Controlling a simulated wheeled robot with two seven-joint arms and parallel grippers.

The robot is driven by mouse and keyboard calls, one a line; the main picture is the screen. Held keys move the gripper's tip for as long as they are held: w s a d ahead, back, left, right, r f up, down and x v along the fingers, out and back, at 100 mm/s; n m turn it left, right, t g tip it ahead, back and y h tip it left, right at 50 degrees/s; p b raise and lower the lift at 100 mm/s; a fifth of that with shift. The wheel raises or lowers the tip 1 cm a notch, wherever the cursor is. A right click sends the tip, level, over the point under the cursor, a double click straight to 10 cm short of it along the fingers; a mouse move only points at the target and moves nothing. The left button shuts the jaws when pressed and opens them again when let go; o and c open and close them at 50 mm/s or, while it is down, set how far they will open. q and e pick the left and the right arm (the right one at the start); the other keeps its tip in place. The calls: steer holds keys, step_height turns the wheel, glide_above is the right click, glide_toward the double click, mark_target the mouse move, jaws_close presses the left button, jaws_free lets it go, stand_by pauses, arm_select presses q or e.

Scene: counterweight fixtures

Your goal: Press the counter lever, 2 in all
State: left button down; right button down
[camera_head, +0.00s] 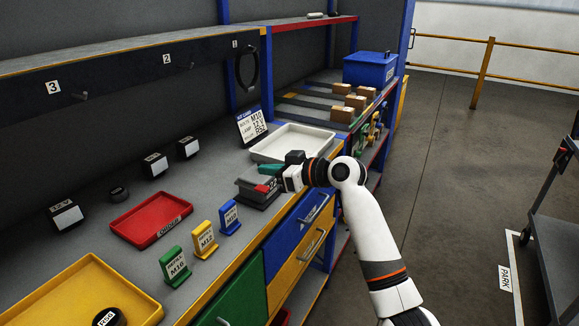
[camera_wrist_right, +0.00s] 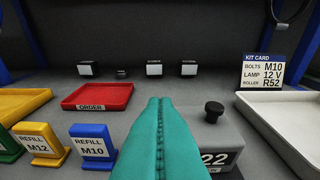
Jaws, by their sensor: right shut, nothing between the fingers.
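The counter is a dark grey box (camera_head: 257,198) on the bench near its front edge, with a small red part on top in the head view. In the right wrist view the counter (camera_wrist_right: 222,135) is at the right, with a black round knob (camera_wrist_right: 213,111) standing up from it and a plate reading "22"; the plate's left part is hidden by my fingers. My right gripper (camera_head: 268,169), with teal fingers, is shut and empty. It appears above and beside the counter; I cannot tell whether it touches it. My fingers (camera_wrist_right: 160,110) show left of the knob. My left gripper is not in view.
A white tray (camera_head: 276,156) lies just behind my right gripper. A red tray (camera_head: 134,238), a yellow tray (camera_head: 37,309) and three refill cards, one blue (camera_head: 230,226), stand to the left. A kit card (camera_head: 251,124) stands at the back. Drawers lie below the bench edge.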

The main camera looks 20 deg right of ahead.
mark_target(251, 186)
step_height(251, 186, down, 4)
steer(key=shift+r, duration=0.1)
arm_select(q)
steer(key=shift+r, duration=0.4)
